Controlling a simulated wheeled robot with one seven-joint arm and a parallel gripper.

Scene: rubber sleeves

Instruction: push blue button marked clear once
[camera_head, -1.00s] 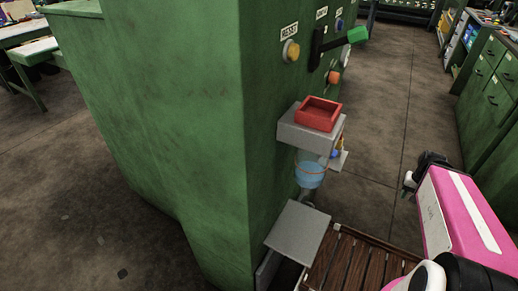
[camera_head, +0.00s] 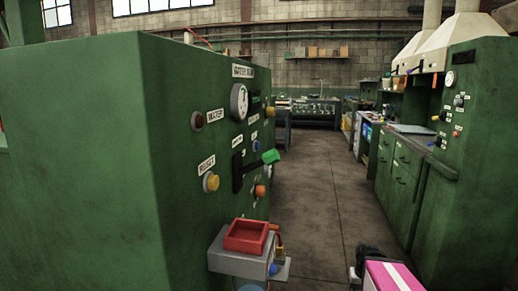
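A small blue button (camera_head: 257,145) is on the side panel of the green machine (camera_head: 215,150), seen at a steep angle. A white label sits just above it, too small to read for certain. My gripper (camera_head: 354,275) shows only in part at the bottom edge, beside the pink link of my arm. It is low and to the right of the panel, well apart from the button. Its fingers are mostly cut off, so I cannot tell whether they are open or shut.
A green-handled lever (camera_head: 271,157) sticks out just below the blue button. Around it are a yellow button marked RESET (camera_head: 211,182), an orange button (camera_head: 260,190) and a gauge (camera_head: 239,102). A red tray (camera_head: 247,236) projects below. The aisle floor (camera_head: 320,190) is clear.

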